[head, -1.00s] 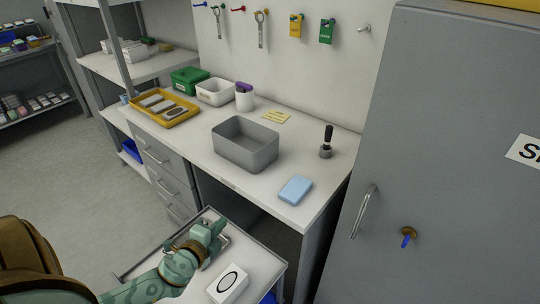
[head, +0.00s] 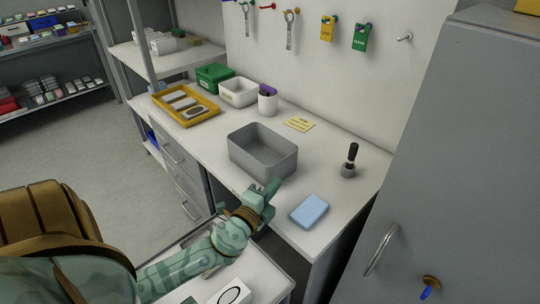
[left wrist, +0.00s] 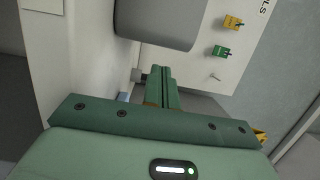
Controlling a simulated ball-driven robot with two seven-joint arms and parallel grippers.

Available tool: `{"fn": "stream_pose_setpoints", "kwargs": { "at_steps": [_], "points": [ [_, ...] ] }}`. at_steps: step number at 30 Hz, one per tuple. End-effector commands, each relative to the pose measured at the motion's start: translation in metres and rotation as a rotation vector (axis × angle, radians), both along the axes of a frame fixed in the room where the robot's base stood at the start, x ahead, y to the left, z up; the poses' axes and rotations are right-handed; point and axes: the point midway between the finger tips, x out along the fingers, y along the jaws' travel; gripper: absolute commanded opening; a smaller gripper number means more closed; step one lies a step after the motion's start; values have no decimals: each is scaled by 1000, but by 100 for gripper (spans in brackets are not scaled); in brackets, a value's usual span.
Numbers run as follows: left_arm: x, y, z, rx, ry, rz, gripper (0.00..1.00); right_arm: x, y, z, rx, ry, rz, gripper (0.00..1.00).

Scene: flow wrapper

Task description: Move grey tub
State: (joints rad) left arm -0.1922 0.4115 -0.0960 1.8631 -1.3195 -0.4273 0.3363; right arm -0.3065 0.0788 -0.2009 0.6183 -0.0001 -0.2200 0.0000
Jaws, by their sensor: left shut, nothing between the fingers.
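The grey tub (head: 263,151) is an open, empty rectangular box upright on the white workbench. My left gripper (head: 273,187) is at the bench's front edge, close to the tub's near right corner. It is shut and empty; whether it touches the tub cannot be told. In the left wrist view the shut fingers (left wrist: 162,88) point ahead, and the tub (left wrist: 160,22) shows as a grey shape at the top. My right gripper is not in view.
A light blue box (head: 309,211) lies right of the tub, and a black-handled tool (head: 350,160) stands behind it. A yellow tray (head: 186,104), green bin (head: 214,77), white bin (head: 238,92) and white cup (head: 268,101) stand left. A grey cabinet (head: 450,150) closes off the right.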

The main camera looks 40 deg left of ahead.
Motion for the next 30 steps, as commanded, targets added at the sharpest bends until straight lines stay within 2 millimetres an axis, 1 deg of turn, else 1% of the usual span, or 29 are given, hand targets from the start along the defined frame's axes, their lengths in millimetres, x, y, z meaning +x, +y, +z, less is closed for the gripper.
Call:
{"fn": "stream_pose_setpoints", "kwargs": {
  "at_steps": [1, 3, 6, 10, 15, 23, 25, 28, 29, 30],
  "points": [
    [11, 2, 3, 2, -4, 0, 0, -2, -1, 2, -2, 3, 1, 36],
    [23, 4, 1, 0, -2, 0, 0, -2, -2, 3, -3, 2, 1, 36],
    [38, 6, 1, 0, -2, 0, 0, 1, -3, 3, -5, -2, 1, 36],
    [51, 8, 0, 0, 0, 0, 0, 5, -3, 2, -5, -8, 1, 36],
    [57, 9, 0, 0, 0, 0, 0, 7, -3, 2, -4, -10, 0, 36],
    [57, 10, 0, 0, 1, 0, 0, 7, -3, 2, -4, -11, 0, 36],
    [58, 12, -1, 0, 1, 1, 0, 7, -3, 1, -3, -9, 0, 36],
    [59, 26, -4, 2, 3, 2, 0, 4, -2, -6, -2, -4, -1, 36],
    [59, 33, -6, 3, 5, 3, 0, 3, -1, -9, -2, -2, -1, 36],
    [60, 44, -7, 3, 5, 3, 0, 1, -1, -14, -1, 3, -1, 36]
  ]
}}
